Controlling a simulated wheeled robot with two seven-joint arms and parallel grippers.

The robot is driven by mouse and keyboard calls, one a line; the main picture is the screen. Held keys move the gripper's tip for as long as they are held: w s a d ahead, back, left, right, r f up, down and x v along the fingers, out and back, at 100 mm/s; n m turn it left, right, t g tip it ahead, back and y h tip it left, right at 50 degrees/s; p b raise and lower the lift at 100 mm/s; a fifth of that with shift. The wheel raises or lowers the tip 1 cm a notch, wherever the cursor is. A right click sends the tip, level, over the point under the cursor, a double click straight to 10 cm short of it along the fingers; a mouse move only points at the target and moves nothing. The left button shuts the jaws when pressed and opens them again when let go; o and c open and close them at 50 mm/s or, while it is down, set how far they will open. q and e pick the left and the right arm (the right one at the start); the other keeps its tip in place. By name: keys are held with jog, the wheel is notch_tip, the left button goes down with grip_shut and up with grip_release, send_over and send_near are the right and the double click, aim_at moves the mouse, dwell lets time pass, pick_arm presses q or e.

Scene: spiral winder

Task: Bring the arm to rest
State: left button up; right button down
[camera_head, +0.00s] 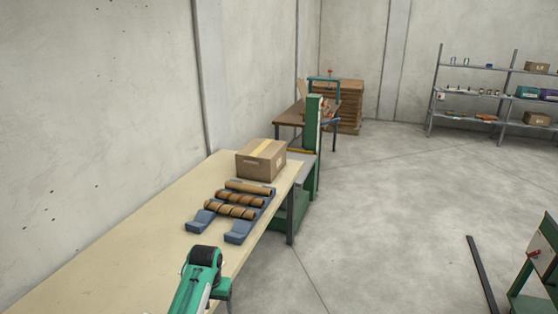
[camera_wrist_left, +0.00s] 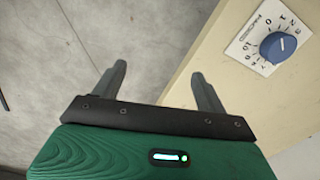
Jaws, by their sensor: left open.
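My left arm (camera_head: 195,285), green with a black joint, comes in at the bottom of the head view beside the table's near right edge. In the left wrist view my left gripper (camera_wrist_left: 159,70) has its two grey fingers apart with nothing between them. One finger is over the grey floor and the other is by the table edge. In the head view the fingers cannot be made out. My right gripper is in neither view.
A long pale table (camera_head: 120,240) bears a cardboard box (camera_head: 262,159) and several brown tubes (camera_head: 230,209) on blue holders (camera_head: 199,220). A blue dial (camera_wrist_left: 279,47) sits near the gripper. A green post (camera_head: 312,150) stands behind. Open floor (camera_head: 390,210) lies right.

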pick_arm(q)
jog(key=s+a+f, duration=0.1)
jog(key=s+f, duration=0.6)
jog(key=f, duration=0.4)
jog(key=s+a+f, duration=0.1)
jog(key=s+f, duration=0.6)
jog(key=f, duration=0.4)
jog(key=s+a+f, duration=0.2)
jog(key=s+f, duration=0.5)
jog(key=f, duration=0.4)
jog(key=s+a+f, duration=0.1)
jog(key=s+f, duration=0.3)
jog(key=s, duration=0.8)
jog(key=s+a+f+m, duration=0.1)
jog(key=s+f, duration=0.4)
jog(key=s, duration=0.7)
jog(key=s+a+f, duration=0.1)
jog(key=s+f, duration=0.4)
jog(key=s, duration=0.7)
jog(key=shift+a+t, duration=0.15)
jog(key=shift+t, duration=0.25)
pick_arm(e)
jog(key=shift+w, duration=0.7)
pick_arm(q)
jog(key=shift+f, duration=0.1)
